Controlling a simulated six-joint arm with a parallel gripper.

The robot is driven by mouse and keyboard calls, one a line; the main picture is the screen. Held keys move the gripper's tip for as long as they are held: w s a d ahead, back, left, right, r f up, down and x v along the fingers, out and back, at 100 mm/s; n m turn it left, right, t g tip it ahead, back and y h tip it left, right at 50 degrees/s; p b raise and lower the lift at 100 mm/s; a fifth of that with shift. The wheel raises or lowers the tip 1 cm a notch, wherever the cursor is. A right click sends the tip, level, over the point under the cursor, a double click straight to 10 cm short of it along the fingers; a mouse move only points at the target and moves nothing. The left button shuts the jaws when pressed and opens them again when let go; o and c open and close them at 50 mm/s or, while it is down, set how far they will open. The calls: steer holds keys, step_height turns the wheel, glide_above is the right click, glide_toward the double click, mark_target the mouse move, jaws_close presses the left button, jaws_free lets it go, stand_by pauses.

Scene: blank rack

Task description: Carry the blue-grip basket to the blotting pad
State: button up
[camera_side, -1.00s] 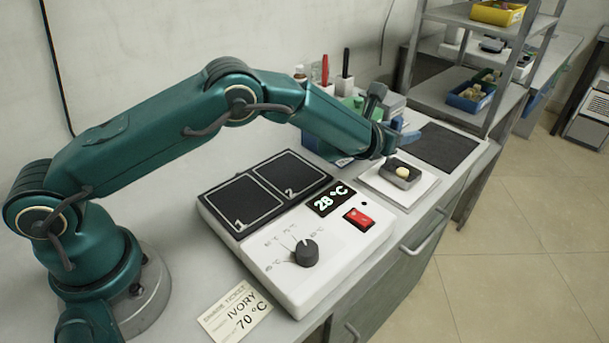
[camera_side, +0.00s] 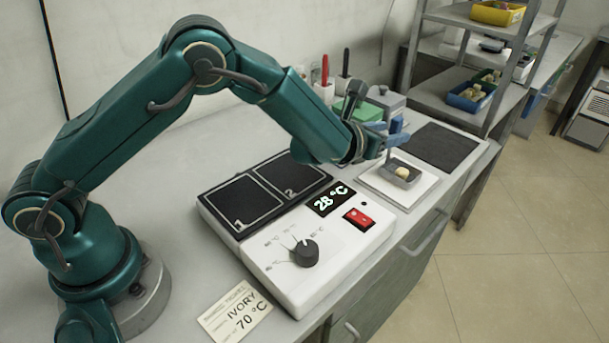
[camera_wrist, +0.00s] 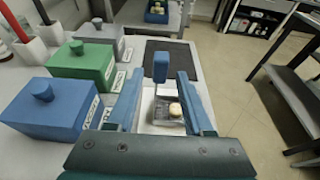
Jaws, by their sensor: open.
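The blue-grip basket is a small grey tray (camera_side: 402,175) with a pale ivory piece in it, resting on a white square pad (camera_side: 420,193). In the wrist view its upright blue grip (camera_wrist: 161,67) rises on a thin stem from the basket (camera_wrist: 160,110). My gripper (camera_side: 395,140) is open above the basket's near side. In the wrist view the open fingers (camera_wrist: 159,80) stand left and right of the grip, with a gap on each side. A dark mat (camera_side: 440,147) lies beyond the white pad. I cannot tell for certain which of these is the blotting pad.
A white heater unit (camera_side: 285,240) with two dark numbered plates, a dial and a 28 °C display stands before the pad. Blue (camera_wrist: 50,105), green (camera_wrist: 82,64) and grey (camera_wrist: 97,38) lidded boxes line the left. A ticket (camera_side: 235,310) reads IVORY, 70 °C.

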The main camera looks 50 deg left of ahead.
steer(key=s+a+r+n+g+y, duration=0.3)
steer(key=s+a+r+n+y, duration=0.1)
steer(key=s+a+n, duration=0.6)
steer(key=s+a+r+n+g+y, duration=0.4)
steer(key=s+a+n, duration=0.3)
steer(key=s+n, duration=0.45)
steer(key=s+d+f+n+g+h, duration=0.2)
steer(key=s+n+g+h, duration=0.1)
steer(key=s+n, duration=0.55)
steer(key=s+d+r+n+t+h, duration=0.1)
steer(key=s+d+n+h, duration=0.3)
steer(key=d, duration=0.5)
steer(key=shift+d+r+n+h, duration=0.15)
steer(key=shift+n+h, duration=0.35)
steer(key=shift+n, duration=0.5)
steer(key=shift+s, duration=0.1)
